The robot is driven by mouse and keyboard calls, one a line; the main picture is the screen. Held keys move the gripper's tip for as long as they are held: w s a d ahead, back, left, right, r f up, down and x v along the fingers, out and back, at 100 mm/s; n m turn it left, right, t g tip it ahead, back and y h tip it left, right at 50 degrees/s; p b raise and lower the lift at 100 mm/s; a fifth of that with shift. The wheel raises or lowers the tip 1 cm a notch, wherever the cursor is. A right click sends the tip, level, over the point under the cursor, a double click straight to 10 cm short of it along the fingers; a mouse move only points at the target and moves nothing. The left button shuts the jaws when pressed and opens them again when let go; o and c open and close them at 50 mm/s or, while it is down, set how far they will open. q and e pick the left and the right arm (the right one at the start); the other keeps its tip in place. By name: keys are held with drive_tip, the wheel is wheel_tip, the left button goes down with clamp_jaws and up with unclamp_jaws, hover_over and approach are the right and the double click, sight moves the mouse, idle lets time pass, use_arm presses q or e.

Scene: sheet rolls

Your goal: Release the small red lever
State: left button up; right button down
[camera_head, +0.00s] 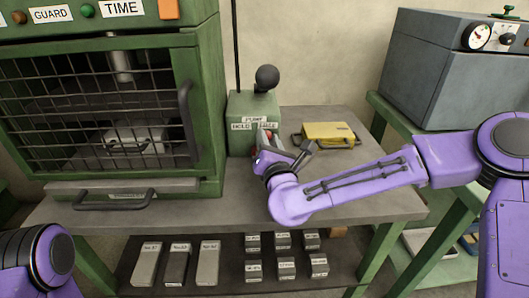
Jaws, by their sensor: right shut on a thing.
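The small red lever (268,137) is on the front of the green pump block (241,108), beside its white labels, and only a little red shows. My right gripper (277,146) reaches in from the right and is shut on the red lever at the block's front. Its fingers and wrist hide most of the lever. A black ball-topped handle (267,77) stands on top of the block. My left arm shows only at the bottom left corner, and its gripper is out of view.
A green press with a mesh guard (88,110) stands left of the block. A yellow case (328,134) lies on the grey table (365,193), behind my right forearm. Labelled blocks (208,263) sit on the lower shelf. A grey box with a gauge (440,72) stands at the right.

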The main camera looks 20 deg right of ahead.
drive_tip(key=shift+s+d+f+m+b, duration=0.1)
drive_tip(key=shift+d+f+m+b, duration=0.2)
drive_tip(key=shift+m+b, duration=0.55)
drive_tip(key=c, duration=0.9)
unclamp_jaws()
drive_tip(key=shift+o, duration=0.2)
drive_tip(key=s, duration=0.3)
drive_tip(key=s+b, duration=0.1)
drive_tip(key=s, duration=0.3)
drive_tip(key=s+f, duration=0.1)
drive_tip(key=s, duration=0.2)
drive_tip(key=shift+s+a, duration=0.25)
drive_tip(key=shift+a, duration=0.1)
